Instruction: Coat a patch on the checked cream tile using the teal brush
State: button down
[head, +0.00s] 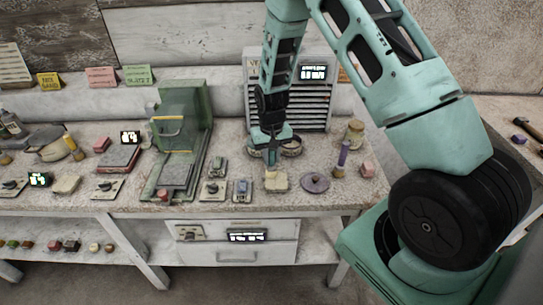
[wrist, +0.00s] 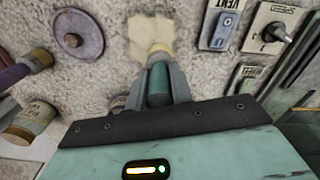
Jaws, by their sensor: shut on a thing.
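My gripper (head: 270,153) points down over the worktop and is shut on the teal brush (wrist: 158,85). Its two fingers (wrist: 158,92) close on either side of the teal handle in the wrist view. The brush's pale bristle end reaches to the cream tile (wrist: 142,30), overlapping its near edge; whether it touches is hard to tell. The tile also shows in the head view (head: 279,185), lying flat below my gripper, with an uneven outline. I cannot make out a check pattern or any coat on it.
A purple disc (head: 315,183) lies right of the tile, with a purple-handled tool (head: 343,154) and a pink block (head: 367,170) beyond. Switch boxes (head: 242,190) sit close on the left, beside a green machine (head: 182,120). A louvred unit (head: 318,95) stands behind.

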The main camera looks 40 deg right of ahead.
jog(key=shift+f+b, duration=0.4)
jog(key=shift+f, duration=0.15)
jog(key=shift+s+a, duration=0.1)
jog(key=shift+s+a+r, duration=0.1)
jog(key=shift+s+a, duration=0.1)
jog(key=shift+s, duration=0.05)
jog(key=shift+s+a, duration=0.25)
jog(key=shift+s, duration=0.15)
jog(key=shift+w+d, duration=0.55)
jog(key=shift+w, duration=0.25)
jog(key=shift+w+d, duration=0.5)
jog(key=shift+w, duration=0.25)
